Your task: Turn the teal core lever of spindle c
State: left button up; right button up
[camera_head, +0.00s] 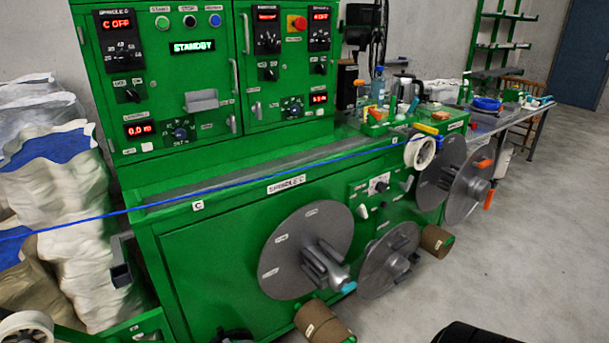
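The teal core lever (348,287) is a small teal piece at the front end of the grey hub (326,265) of spindle C. The hub sticks out from a large grey disc (288,262) on the front of the green machine. The "SPINDLE C" label (286,185) is above the disc. The lever is small in the picture, and its exact angle is hard to tell. Nothing is touching it. No reel is on the hub.
A blue cable (250,178) runs across the machine front at ledge height. A brown roll (318,320) sits below the disc. Another grey disc (388,262) is right of it. White sacks (70,190) stand at left. The floor (510,260) at right is clear.

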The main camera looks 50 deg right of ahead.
aim_at(345, 288)
jog(key=l+z, duration=0.1)
jog(key=z, duration=1.55)
jog(key=i+j, duration=0.05)
